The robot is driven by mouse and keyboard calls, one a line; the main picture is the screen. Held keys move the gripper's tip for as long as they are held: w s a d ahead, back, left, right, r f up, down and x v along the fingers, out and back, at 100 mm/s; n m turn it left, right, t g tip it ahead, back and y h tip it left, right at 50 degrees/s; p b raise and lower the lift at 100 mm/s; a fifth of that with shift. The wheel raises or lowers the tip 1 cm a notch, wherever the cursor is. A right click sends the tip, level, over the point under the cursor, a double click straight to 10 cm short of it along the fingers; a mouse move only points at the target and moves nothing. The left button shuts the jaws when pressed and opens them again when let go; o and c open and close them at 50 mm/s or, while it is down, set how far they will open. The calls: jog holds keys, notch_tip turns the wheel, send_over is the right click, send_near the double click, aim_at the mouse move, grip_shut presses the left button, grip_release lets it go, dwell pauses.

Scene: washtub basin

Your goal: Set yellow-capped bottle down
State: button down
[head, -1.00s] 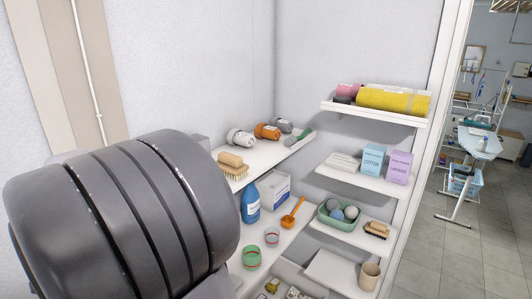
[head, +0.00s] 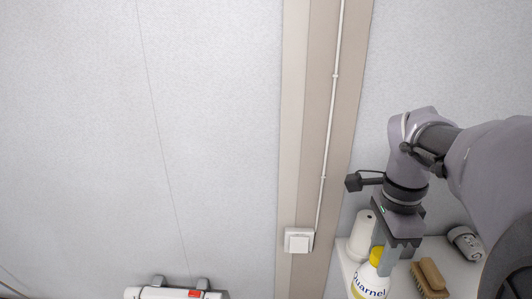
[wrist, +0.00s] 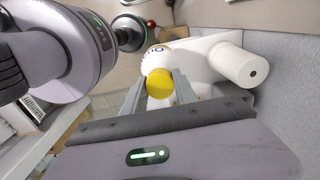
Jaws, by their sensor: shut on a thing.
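The yellow-capped bottle (head: 369,287) is white with dark lettering. It is at the lower edge of the head view, where its base is cut off. My gripper (head: 384,258) comes down from above and is shut on it near the yellow cap. In the wrist view the yellow cap (wrist: 159,85) sits between the two fingers (wrist: 158,80), with part of the white body behind it. I cannot tell whether the bottle's base touches the shelf (head: 345,266).
A plain white container (head: 361,236) stands close behind the bottle, near the wall; it also shows in the wrist view (wrist: 240,66). A wooden brush (head: 430,277) and a grey-white roll (head: 465,242) are to the right. A wall switch (head: 299,240) is at left.

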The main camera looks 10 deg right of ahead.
jog(key=w+d+f+p, duration=0.2)
jog(key=w+d+f, duration=0.1)
jog(key=d, duration=0.4)
jog(key=shift+w+f, duration=0.35)
jog(key=shift+f, duration=0.45)
jog(key=c, duration=1)
grip_release()
jog(key=shift+o, duration=0.2)
jog(key=shift+r, duration=0.1)
